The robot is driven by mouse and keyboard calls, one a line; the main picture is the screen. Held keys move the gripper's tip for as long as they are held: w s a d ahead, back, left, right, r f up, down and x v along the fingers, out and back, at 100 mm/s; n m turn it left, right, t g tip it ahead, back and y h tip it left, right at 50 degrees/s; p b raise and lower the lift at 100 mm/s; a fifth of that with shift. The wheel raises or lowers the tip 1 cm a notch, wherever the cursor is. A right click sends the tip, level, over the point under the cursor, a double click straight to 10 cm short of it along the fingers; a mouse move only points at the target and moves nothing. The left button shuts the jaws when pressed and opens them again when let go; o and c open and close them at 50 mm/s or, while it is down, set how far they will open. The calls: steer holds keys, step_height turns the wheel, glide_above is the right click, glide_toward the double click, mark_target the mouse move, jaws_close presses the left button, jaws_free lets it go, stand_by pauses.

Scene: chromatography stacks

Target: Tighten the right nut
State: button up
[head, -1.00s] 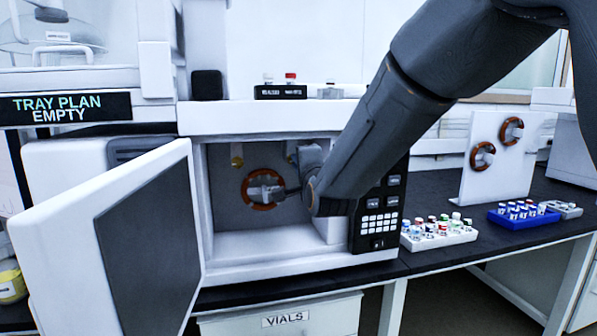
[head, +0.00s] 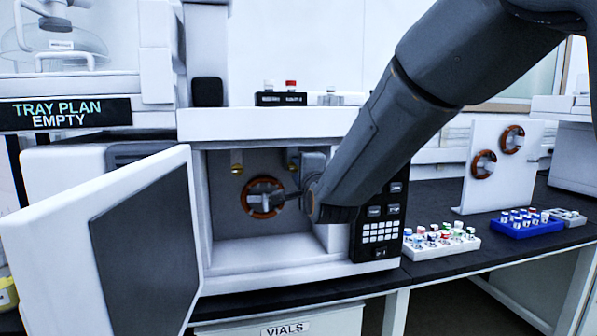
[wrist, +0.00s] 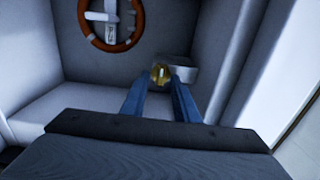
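The right nut, small and brass, shows between my gripper's blue fingertips in the wrist view (wrist: 160,72). My gripper (wrist: 160,80) has a finger close against each side of it and looks shut on it. A grey block (wrist: 182,68) is just behind the nut. In the head view my arm reaches into the open oven (head: 270,251), right of the orange-brown column coil (head: 262,197), and its wrist hides much of that corner. The coil also shows at the wrist view's top left (wrist: 111,45). Another brass nut (head: 237,169) is at the oven's upper left.
The oven door (head: 150,240) stands open to the left. The keypad panel (head: 380,230) is right of the opening, close to my forearm. A white vial rack (head: 440,246), a blue rack (head: 525,226) and a coil stand (head: 488,195) are on the bench to the right.

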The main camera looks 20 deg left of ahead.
steer(key=shift+s, duration=0.1)
steer(key=v, duration=0.7)
steer(key=shift+s+b, duration=0.25)
steer(key=shift+b, duration=0.1)
steer(key=shift+d, duration=0.15)
steer(key=s+d+f+n+g+h+p, duration=0.35)
steer(key=d+f, duration=0.35)
steer(key=d, duration=0.5)
steer(key=s+d+f+n+g+h+p, duration=0.2)
steer(key=s+d+f+n+g+h, duration=0.15)
steer(key=d+f, duration=0.65)
steer(key=s+d+f+n+g+h+p, duration=0.1)
steer(key=s+d+g, duration=0.3)
steer(key=s+d, duration=0.4)
steer(key=s+d+f+n+g+h+p, duration=0.1)
steer(key=s+d+n+g+p, duration=0.2)
steer(key=s+d, duration=0.6)
steer(key=s+g, duration=0.1)
steer(key=s, duration=0.4)
steer(key=shift+d+f+n+h, duration=0.2)
steer(key=shift+n+h, duration=0.1)
steer(key=shift+n, duration=0.1)
